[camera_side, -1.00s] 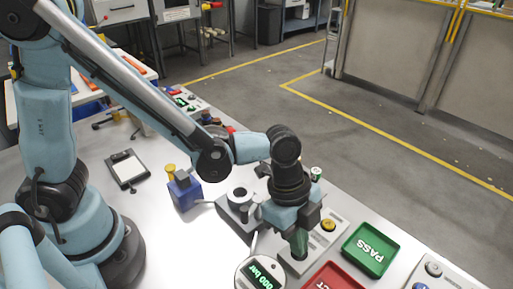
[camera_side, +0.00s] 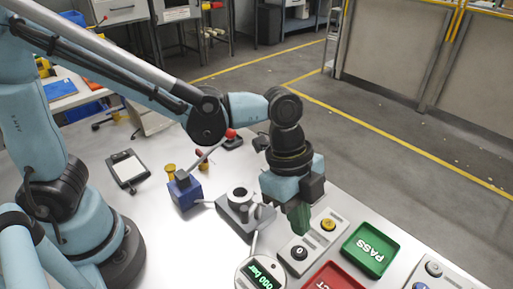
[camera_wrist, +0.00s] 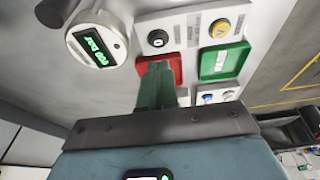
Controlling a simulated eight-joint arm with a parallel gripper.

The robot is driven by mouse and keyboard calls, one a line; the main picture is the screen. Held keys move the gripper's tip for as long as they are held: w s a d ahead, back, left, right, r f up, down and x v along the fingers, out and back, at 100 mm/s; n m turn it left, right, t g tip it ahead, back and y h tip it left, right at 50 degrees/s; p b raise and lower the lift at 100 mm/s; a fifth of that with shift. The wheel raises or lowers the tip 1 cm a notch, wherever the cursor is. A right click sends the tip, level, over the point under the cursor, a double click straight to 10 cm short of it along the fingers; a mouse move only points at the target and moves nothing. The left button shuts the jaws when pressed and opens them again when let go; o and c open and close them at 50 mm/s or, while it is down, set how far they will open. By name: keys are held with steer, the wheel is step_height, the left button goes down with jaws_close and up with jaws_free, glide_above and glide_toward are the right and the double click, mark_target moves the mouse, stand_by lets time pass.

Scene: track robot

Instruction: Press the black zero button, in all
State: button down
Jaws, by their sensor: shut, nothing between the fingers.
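The black zero button (camera_side: 299,253) sits on the near end of a pale two-button box (camera_side: 313,240), with a yellow button (camera_side: 328,225) at its other end. The black button also shows in the wrist view (camera_wrist: 158,38), uncovered. My gripper (camera_side: 300,228) is shut and empty. Its green fingers point down and hang above the box, apart from the black button. In the wrist view my closed fingers (camera_wrist: 157,72) overlap the red tray in the picture.
A round gauge (camera_side: 260,274) with a green display stands left of the box. A green PASS tray (camera_side: 370,250) and a red tray (camera_side: 332,276) lie to the right. A clamp fixture (camera_side: 238,212) and a blue block (camera_side: 184,190) stand to the left.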

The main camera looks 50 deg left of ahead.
steer(key=v, duration=0.7)
steer(key=shift+r, duration=0.4)
steer(key=shift+a, duration=0.15)
steer(key=a+f+n+t+y, duration=0.2)
steer(key=a+n+t, duration=0.5)
steer(key=a+n, duration=1.1)
steer(key=a+y, duration=0.1)
steer(key=a, duration=0.1)
steer(key=shift+w+a, duration=0.15)
steer(key=shift+a, duration=0.25)
